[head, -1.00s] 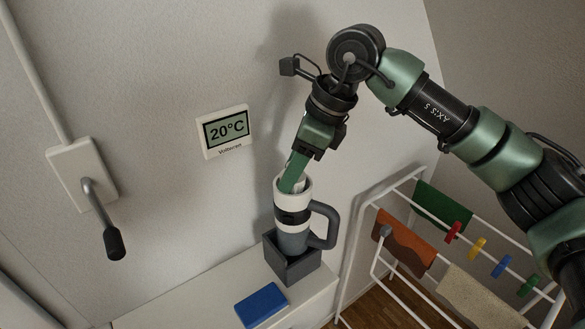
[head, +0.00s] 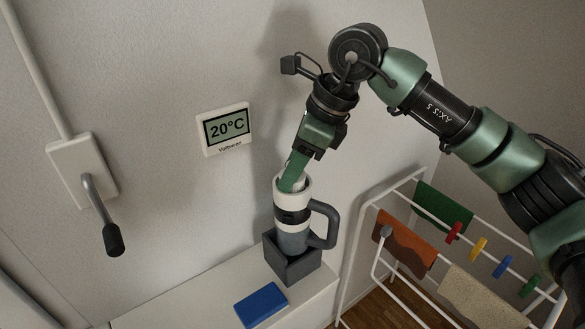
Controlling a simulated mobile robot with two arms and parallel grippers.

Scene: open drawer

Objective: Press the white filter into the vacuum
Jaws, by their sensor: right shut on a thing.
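The vacuum (head: 293,240) is a grey and white cylinder with a dark band and a dark grey handle on its right. It stands upright in a dark square holder (head: 293,268). My right gripper (head: 292,184) points down at the vacuum's open white top, with its green fingers at the rim. It is shut on the white filter (head: 301,183), of which only a small part shows inside the rim. The fingers and the rim hide the rest. My left gripper is out of view.
The holder stands on a white cabinet top with a blue block (head: 261,305) in front of it. A drying rack (head: 350,262) with cloths (head: 406,243) and coloured pegs stands to the right. A thermostat (head: 225,129) and a lever handle (head: 101,215) are on the left.

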